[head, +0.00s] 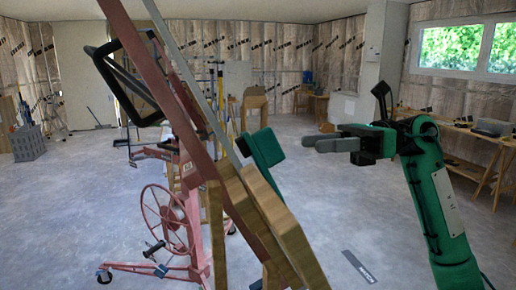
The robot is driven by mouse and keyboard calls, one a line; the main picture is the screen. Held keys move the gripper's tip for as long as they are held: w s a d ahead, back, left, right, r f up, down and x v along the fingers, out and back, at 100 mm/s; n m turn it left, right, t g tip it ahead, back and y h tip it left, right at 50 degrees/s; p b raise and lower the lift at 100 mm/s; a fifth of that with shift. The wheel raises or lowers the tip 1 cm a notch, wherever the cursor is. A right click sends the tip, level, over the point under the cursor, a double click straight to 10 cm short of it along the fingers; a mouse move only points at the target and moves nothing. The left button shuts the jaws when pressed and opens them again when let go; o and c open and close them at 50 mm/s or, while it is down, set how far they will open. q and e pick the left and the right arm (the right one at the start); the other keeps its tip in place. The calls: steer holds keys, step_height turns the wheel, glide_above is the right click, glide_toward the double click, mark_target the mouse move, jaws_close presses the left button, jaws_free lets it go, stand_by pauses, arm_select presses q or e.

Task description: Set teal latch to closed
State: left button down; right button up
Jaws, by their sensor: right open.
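The red panel lift (165,215) stands at centre left, with a spoked wheel and casters. My right gripper (318,143) is open and empty, with its fingers pointing left. It appears to the right of the block, with a visible gap between them.
Slanted rails and wooden boards (262,220) cross the near middle and block part of the view. A black frame (125,85) sticks out at upper left. A grey crate (27,143) stands far left. A workbench (470,135) lines the right wall. The floor (350,215) at centre right is mostly clear.

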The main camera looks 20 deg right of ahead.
mark_target(256, 148)
steer(key=a+p, duration=0.1)
steer(key=a, duration=0.4)
steer(key=a+p, duration=0.2)
steer(key=a, duration=0.3)
steer(key=shift+w+r, duration=0.15)
steer(key=shift+w, duration=0.05)
steer(key=shift+a, duration=0.65)
jaws_close()
